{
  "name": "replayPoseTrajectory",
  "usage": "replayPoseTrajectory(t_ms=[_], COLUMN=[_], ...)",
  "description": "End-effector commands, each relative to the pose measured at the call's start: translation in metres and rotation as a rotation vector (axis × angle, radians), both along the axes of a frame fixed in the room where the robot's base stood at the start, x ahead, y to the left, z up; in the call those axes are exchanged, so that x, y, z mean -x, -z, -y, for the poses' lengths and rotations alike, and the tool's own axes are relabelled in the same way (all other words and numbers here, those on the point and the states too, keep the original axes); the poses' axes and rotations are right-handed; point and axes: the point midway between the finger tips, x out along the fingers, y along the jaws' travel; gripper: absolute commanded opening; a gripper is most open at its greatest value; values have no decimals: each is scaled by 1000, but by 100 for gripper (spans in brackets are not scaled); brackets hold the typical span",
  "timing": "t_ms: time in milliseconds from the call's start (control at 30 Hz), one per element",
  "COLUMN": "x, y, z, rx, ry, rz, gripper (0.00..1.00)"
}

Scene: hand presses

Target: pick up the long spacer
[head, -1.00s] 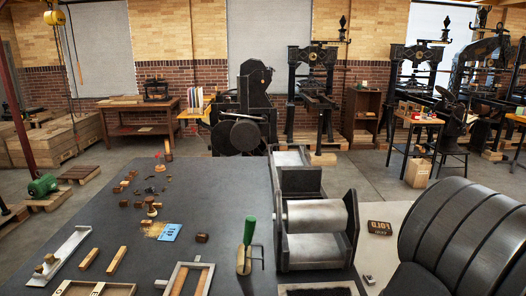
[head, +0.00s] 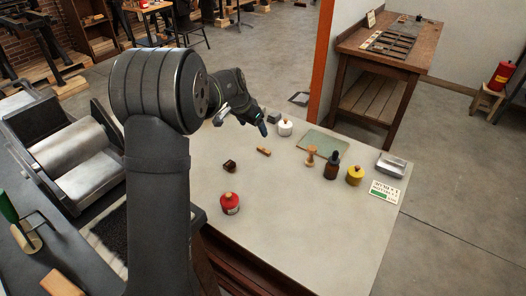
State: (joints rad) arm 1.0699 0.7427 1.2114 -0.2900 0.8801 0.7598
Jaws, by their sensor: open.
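I cannot surely tell the long spacer in the head view. A small brown wooden strip (head: 264,151) lies on the pale tabletop (head: 300,225), and it may be the spacer. My gripper (head: 243,121) is open, above the far left part of this table, beyond the strip in the picture. Nothing shows between its jaws, though they are small and dark here. A wooden block (head: 62,284) shows at the lower left, partly cut off by the picture edge.
A red tin (head: 230,204), dark block (head: 230,166), white jar (head: 285,128), wooden-handled tool (head: 311,156), dark bottle (head: 331,166), yellow tin (head: 354,175) and metal tray (head: 391,165) stand around. A roller press (head: 80,165) is at left. The table's front right is clear.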

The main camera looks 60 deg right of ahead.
Motion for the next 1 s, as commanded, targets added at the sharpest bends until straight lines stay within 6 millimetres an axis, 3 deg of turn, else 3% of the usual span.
replayPoseTrajectory(t_ms=[400, 767, 1000], x=[4, 3, -2], y=[81, 108, 138], z=[33, 44, 56], rx=[-3, -2, -3], ry=[-1, -2, -2], rz=[0, 0, 0], gripper=[80, 80, 80])
